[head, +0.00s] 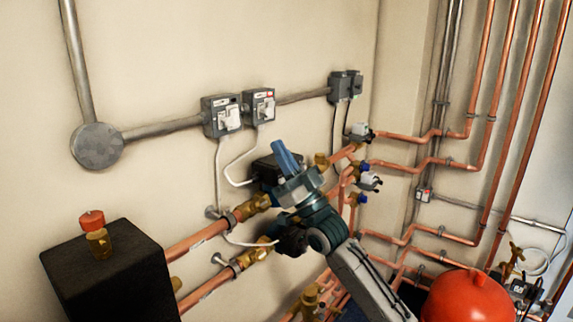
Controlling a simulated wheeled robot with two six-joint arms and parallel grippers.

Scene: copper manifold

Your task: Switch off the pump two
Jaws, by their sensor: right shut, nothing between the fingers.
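Two grey switch boxes with pale front plates sit side by side on the wall. The left switch box (221,116) has a dark label strip, and the right switch box (259,106) has a small red mark. Their lettering is too small to read, so I cannot tell which one belongs to pump two. My right gripper (286,158) is shut and empty, with blue fingers pointing up, below and right of these boxes in the picture. It partly hides a dark pump-like body (264,171) on the copper pipes. My left gripper is not in view.
Another pair of grey boxes (345,86) is farther right on the wall. Copper pipes (196,238) with brass fittings run behind my right arm. A black box (110,275) stands at lower left, and a red vessel (466,297) at lower right. White cables hang below the switches.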

